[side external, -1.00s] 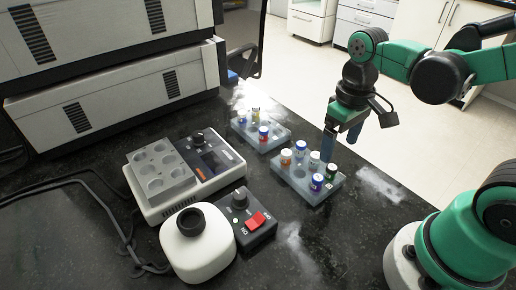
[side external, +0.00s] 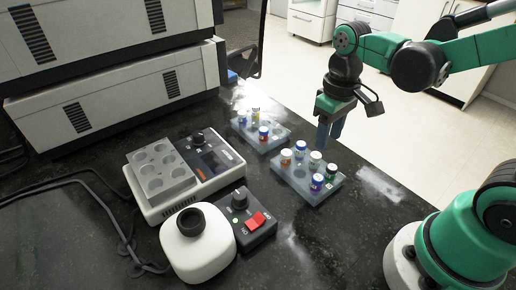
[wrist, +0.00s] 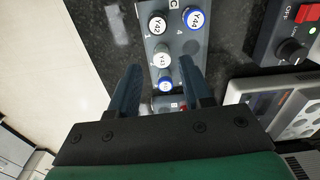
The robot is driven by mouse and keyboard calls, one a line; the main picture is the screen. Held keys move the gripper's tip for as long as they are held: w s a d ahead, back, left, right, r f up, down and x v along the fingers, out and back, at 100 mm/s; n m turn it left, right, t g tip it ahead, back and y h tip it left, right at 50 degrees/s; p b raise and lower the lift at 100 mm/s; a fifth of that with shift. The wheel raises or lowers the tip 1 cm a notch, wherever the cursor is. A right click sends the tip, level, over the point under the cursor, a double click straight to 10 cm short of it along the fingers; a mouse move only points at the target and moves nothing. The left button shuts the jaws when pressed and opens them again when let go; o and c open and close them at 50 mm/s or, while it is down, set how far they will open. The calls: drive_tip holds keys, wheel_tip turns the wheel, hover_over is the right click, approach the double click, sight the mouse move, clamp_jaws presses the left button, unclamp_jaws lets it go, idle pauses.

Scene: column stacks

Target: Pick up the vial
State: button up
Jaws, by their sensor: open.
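Several capped vials stand in the near rack (side external: 306,190) in the side view: one with an orange body (side external: 286,157), one blue (side external: 300,147), one pale (side external: 315,158), one green (side external: 332,170) and one blue-purple (side external: 317,182). Which one the task means cannot be told. My gripper (side external: 329,137) is open and empty, above and behind the near rack. In the wrist view, the gripper (wrist: 160,68) has a white-capped vial (wrist: 161,58) and a blue-rimmed one (wrist: 165,83) showing below between its fingers. Two larger-looking caps marked Y44 (wrist: 157,25) and blue-rimmed (wrist: 194,19) lie beyond.
A second rack (side external: 278,139) with several vials stands behind and left. Bare counter lies in front of the near rack.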

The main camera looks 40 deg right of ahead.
drive_tip(key=n, duration=0.1)
hover_over(301, 144)
drive_tip(key=shift+s+f, duration=0.25)
drive_tip(key=shift+f, duration=0.15)
drive_tip(key=shift+w+f+n, duration=0.2)
drive_tip(key=shift+w+n, duration=0.05)
drive_tip(key=shift+n, duration=0.05)
drive_tip(key=shift+f, duration=2.7)
drive_tip(key=shift+c, duration=0.2)
clamp_jaws()
